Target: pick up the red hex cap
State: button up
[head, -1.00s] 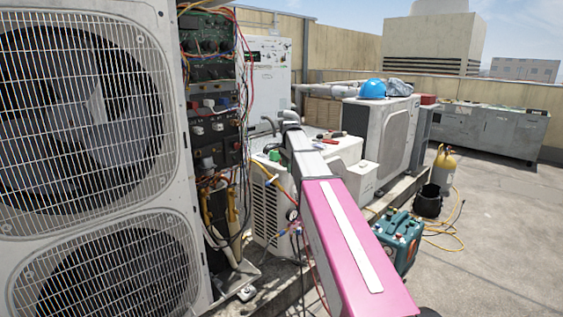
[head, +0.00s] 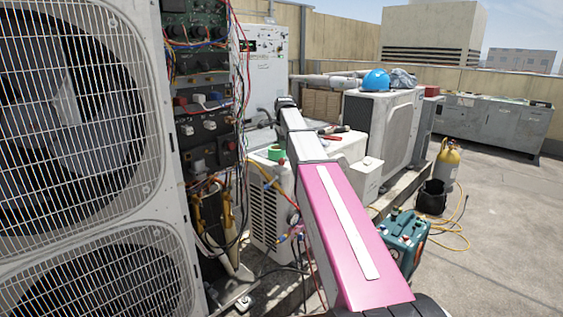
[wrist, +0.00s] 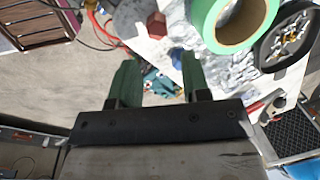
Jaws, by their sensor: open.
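The red hex cap (wrist: 156,25) shows near the top of the wrist view, on a pale surface. My gripper (wrist: 158,68) is open, its two dark green fingers apart with nothing held between them. The cap appears ahead of the fingertips, roughly in line with the gap and apart from them. In the head view I cannot make out the cap, and my arm hides part of the white unit's top (head: 345,148).
A green tape roll (wrist: 238,20) lies right of the cap, with a black ring-shaped container (wrist: 286,38) beyond it. Red-handled pliers (wrist: 271,110) lie at the right. A tall condenser (head: 75,150) stands close on the left. Open floor (head: 490,240) lies to the right.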

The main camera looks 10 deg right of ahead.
aim_at(282, 159)
jog(key=f, duration=0.8)
jog(key=shift+w+a+f, duration=0.15)
jog(key=shift+w+f, duration=0.1)
jog(key=shift+w, duration=0.1)
jog(key=c, duration=0.8)
